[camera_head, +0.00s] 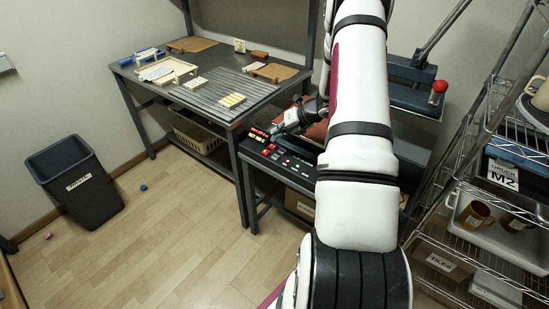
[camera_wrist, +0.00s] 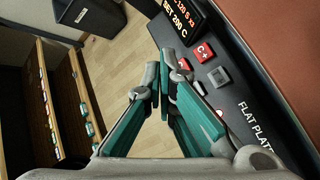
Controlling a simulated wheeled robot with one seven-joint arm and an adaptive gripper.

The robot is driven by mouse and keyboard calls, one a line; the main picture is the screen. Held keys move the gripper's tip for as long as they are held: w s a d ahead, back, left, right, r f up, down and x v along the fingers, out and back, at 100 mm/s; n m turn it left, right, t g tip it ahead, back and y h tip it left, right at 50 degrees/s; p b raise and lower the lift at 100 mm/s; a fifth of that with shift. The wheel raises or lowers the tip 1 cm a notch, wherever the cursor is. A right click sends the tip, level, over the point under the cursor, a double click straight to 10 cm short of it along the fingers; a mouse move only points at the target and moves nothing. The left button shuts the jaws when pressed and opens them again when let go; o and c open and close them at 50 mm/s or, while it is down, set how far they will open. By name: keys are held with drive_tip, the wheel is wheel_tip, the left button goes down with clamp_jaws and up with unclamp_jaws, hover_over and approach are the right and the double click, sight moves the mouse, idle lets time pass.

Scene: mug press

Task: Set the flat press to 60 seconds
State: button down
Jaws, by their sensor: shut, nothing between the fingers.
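The flat press's dark control panel (camera_head: 290,160) sits right of centre in the head view, partly behind my arm. In the wrist view the panel is marked "FLAT PLAT…". Its orange-lit display (camera_wrist: 178,20) reads "SET 200 C", with "120 S" partly legible above. A red "C+" button (camera_wrist: 203,52) and a grey square button (camera_wrist: 219,77) sit below the display. Another red button (camera_wrist: 187,88) is partly hidden by a fingertip. My gripper (camera_wrist: 161,72) is shut and empty, its tips over the panel's edge beside the buttons. I cannot tell whether they touch.
A grey workbench (camera_head: 213,96) with wooden frames and yellow-striped pieces stands left of the press. A wire rack (camera_head: 500,200) with mugs stands on the right. A dark waste bin (camera_head: 75,180) stands at left. The floor between is mostly clear. A red ball-ended lever (camera_head: 440,86) sticks out behind my arm.

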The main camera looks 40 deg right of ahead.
sight(277, 155)
drive_tip(key=shift+f+b, duration=2.15)
drive_tip(key=shift+f, duration=1.65)
drive_tip(key=shift+f+b, duration=0.35)
drive_tip(key=shift+f, duration=0.05)
drive_tip(key=shift+f+b, duration=0.4)
drive_tip(key=shift+f, duration=0.05)
drive_tip(key=shift+r, duration=0.15)
drive_tip(key=shift+r+p, duration=0.55)
drive_tip(key=shift+r, duration=0.2)
drive_tip(key=shift+r+p, duration=1.45)
drive_tip(key=shift+r, duration=1.05)
